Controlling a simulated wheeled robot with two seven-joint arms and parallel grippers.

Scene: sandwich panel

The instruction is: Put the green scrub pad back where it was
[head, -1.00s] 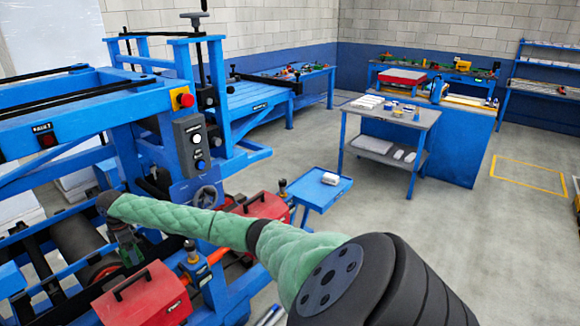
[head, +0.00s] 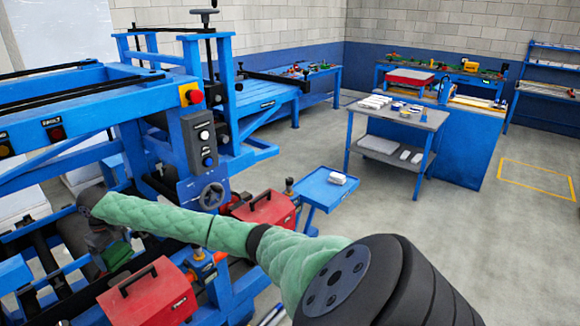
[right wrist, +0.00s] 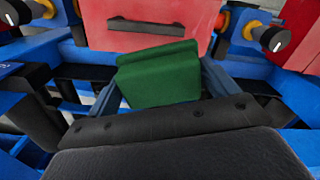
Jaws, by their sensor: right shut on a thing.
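The green scrub pad (right wrist: 158,76) is between the two fingers of my right gripper (right wrist: 160,88) in the right wrist view. The gripper is shut on it. In the head view my right gripper (head: 112,250) points down at the lower left, over the blue machine's frame and rollers. The green pad (head: 117,255) shows there as a small patch, partly hidden by the gripper. Whether the pad touches anything below cannot be told. My left gripper is not in view.
A red box with a black handle (head: 148,293) is close beside the gripper; a second red box (head: 265,210) is farther right. A blue side tray (head: 318,192) holds a white block (head: 338,178). A grey-topped cart (head: 400,118) stands beyond. Open floor lies right.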

